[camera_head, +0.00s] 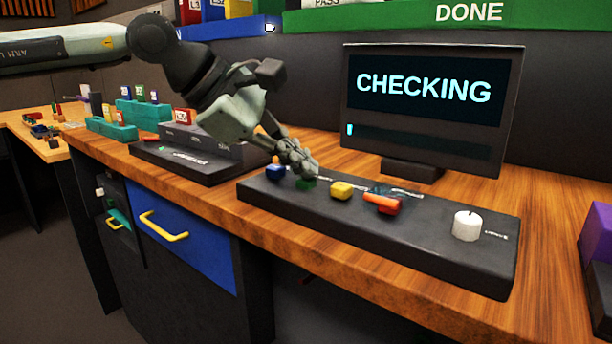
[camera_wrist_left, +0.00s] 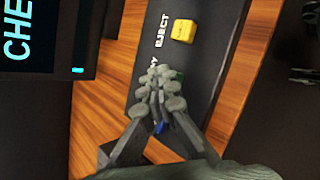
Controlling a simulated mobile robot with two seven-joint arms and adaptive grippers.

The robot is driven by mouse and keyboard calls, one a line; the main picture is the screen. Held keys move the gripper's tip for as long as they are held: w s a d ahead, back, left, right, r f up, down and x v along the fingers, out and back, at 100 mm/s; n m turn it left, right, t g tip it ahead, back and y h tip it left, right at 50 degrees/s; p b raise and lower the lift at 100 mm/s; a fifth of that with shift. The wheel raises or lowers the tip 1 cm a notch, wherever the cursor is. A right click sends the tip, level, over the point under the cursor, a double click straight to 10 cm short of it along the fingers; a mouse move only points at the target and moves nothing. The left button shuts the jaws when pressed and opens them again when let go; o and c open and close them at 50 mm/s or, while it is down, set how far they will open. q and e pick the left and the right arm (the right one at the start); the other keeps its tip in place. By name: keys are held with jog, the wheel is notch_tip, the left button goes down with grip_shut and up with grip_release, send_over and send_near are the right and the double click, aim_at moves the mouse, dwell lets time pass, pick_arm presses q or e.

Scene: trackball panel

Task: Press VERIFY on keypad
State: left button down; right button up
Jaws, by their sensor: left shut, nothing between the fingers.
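The keypad (camera_head: 440,247) is a long black panel on the wooden desk. It carries a blue button (camera_head: 275,171), a green button (camera_head: 306,183), a yellow button (camera_head: 341,190), a red switch (camera_head: 382,204) and a white knob (camera_head: 466,226). My left gripper (camera_head: 308,168) is shut and empty, its fingertips at the green button, which they partly cover; I cannot tell if they touch it. In the left wrist view the fingertips (camera_wrist_left: 161,88) hide most of the green button and part of its label, ending in "Y". The yellow button (camera_wrist_left: 183,31) beside it is labelled EJECT. My right gripper is not in view.
A monitor (camera_head: 431,104) behind the keypad reads CHECKING, with a short bar lit at its left. A dark stepped console (camera_head: 190,160) stands left of the keypad. A purple object (camera_head: 598,240) stands at the right edge. Bare wood (camera_head: 552,200) lies between.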

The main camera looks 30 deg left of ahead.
aim_at(301, 180)
pick_arm(q)
jog(key=shift+r+p, duration=0.65)
jog(key=shift+r, duration=0.2)
jog(key=shift+r, duration=0.15)
notch_tip(301, 180, up, 5)
jog(key=p, duration=0.4)
dwell(0.7)
